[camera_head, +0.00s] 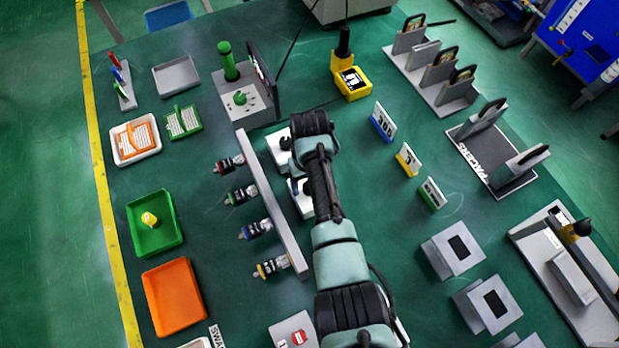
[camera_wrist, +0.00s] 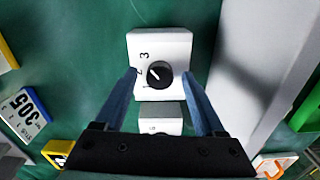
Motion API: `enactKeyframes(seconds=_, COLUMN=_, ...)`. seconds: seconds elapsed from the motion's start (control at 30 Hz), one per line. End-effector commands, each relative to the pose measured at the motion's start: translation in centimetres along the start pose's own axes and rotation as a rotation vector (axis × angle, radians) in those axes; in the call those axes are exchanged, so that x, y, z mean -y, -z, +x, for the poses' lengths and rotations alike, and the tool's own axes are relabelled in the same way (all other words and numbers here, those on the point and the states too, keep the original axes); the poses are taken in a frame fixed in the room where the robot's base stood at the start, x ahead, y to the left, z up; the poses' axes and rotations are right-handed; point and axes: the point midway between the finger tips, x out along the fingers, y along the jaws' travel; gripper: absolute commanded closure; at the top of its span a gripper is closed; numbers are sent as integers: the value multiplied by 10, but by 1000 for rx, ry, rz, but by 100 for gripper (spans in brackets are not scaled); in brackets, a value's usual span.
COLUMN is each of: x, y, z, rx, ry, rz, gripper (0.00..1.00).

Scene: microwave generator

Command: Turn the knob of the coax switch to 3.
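The coax switch (camera_wrist: 174,45) is a white block with a round black knob (camera_wrist: 160,75) in the wrist view. The numbers 3, 2 and 1 run down the knob's left side. The knob's white pointer line slants up and left, roughly toward the 2; its exact setting is hard to tell. My gripper (camera_wrist: 160,79) is open, with one blue finger to the left of the knob and one to the right. No contact with the knob is clear.
A smaller grey-white block (camera_wrist: 163,112) lies just below the switch in the wrist view. A long grey panel (camera_head: 272,205) with several connectors stands left of my arm. A sign reading 305 (camera_wrist: 24,112) stands at the left; green table lies between it and the switch.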

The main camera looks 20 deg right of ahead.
Motion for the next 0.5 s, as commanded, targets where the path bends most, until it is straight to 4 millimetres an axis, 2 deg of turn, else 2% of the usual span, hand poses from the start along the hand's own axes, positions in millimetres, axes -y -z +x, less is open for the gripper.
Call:
enactKeyframes(seconds=0.3, x=0, y=0, z=-3, rx=-1, ry=0, rz=-1, gripper=29)
enactKeyframes(seconds=0.5, x=0, y=0, z=-29, rx=-3, ry=-1, rz=-1, gripper=29)
